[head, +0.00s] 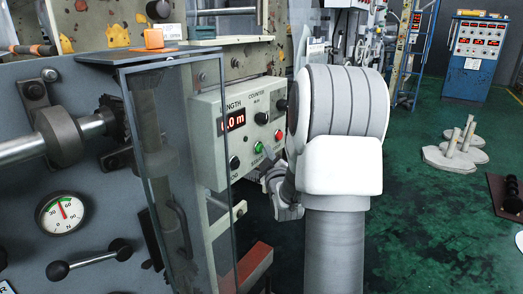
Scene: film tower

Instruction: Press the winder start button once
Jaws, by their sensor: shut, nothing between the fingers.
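The control box (212,140) is a pale panel with a "LENGTH COUNTER" heading and a red digital display (235,119). A green button (258,147) sits low on its face, with a red button (279,135) to its right. The small label under the green button is too small to read surely. My gripper (268,160) is just below and right of the green button, partly hidden by my own arm. Its fingers look shut and empty. Whether it touches the panel, I cannot tell.
A clear guard panel (185,170) stands left of the control box, with an orange block (153,38) on the ledge above it. A red bar (255,262) juts out below. The green floor (430,215) is open to the right, with pale discs (455,158) lying farther back.

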